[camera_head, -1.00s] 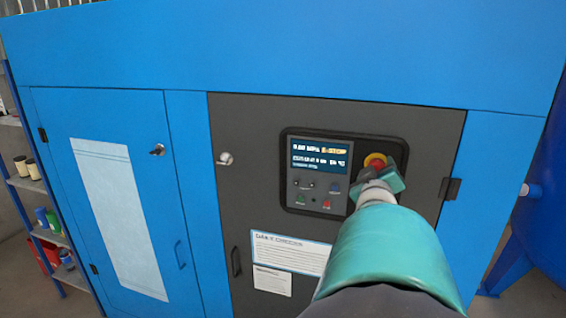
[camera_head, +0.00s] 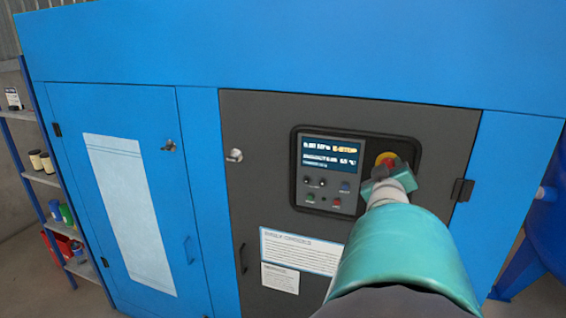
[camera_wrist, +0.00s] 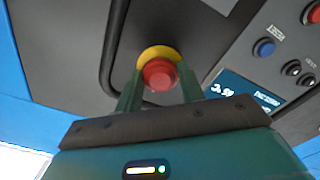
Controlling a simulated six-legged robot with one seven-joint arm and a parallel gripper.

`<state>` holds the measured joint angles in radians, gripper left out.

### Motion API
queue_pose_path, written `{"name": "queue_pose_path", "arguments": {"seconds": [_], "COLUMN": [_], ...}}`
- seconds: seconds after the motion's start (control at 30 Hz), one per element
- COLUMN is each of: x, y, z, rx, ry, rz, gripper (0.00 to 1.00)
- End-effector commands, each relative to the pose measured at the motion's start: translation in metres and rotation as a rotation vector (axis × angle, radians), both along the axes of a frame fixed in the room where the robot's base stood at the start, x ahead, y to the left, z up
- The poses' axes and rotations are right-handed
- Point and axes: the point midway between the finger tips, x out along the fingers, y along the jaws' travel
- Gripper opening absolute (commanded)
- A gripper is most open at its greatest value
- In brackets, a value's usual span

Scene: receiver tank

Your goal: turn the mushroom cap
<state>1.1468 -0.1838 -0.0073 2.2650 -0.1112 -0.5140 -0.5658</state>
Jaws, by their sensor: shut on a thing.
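The mushroom cap (camera_wrist: 160,75) is a round red button on a yellow ring (camera_wrist: 158,52). It sits on the dark control panel of the blue cabinet, right of the display. In the wrist view my gripper (camera_wrist: 160,88) has its two green fingers on either side of the cap, shut on it. In the head view the cap (camera_head: 387,160) shows just above my gripper (camera_head: 388,178), which partly covers it. The fingertips' contact with the cap is partly hidden in the head view.
The display (camera_head: 331,154) reads an E-STOP message, with several small buttons below it. A dark door handle (camera_head: 243,258) and white labels (camera_head: 300,250) are lower on the panel. A shelf (camera_head: 45,180) stands at far left, and a blue tank (camera_head: 545,230) at far right.

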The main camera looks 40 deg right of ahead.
Motion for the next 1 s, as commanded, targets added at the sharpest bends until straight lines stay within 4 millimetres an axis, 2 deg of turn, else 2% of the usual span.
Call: {"name": "queue_pose_path", "arguments": {"seconds": [0.37, 1.0], "x": [0.0006, 0.0012], "y": [-0.0008, -0.0004], "z": [-0.0014, -0.0025], "rx": [0.080, 0.317], "ry": [-0.149, -0.610], "rz": [0.000, -0.001], "gripper": [0.16, 0.16]}}
